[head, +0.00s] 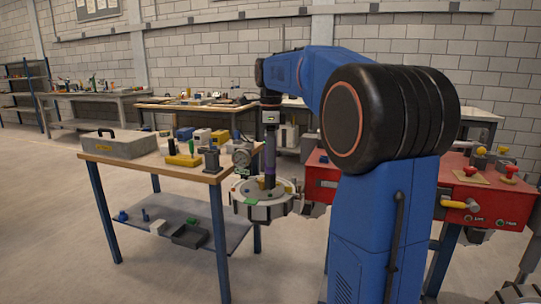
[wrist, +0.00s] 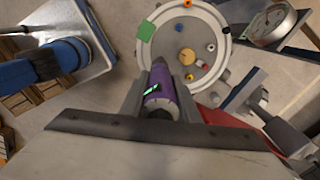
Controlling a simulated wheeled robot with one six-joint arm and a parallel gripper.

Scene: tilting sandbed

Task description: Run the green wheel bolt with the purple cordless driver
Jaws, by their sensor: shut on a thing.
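My gripper (wrist: 160,95) is shut on the purple cordless driver (wrist: 160,82), whose body lies between the two fingers in the wrist view. In the head view the purple driver (head: 270,157) hangs below my arm, over the round wheel (head: 265,212). The wheel also shows in the wrist view (wrist: 226,50), with small coloured bolts on its face. A green square patch (wrist: 146,31) sits on its rim. I cannot pick out a green bolt for certain. The driver's tip points toward the wheel; I cannot tell whether it touches a bolt.
A wooden-topped table (head: 120,158) stands left of the wheel, with a grey toolbox (head: 120,145), a yellow-based fixture (head: 184,158) and a round gauge (head: 241,155). A red bench (head: 480,200) stands to the right. Open floor lies in front at left.

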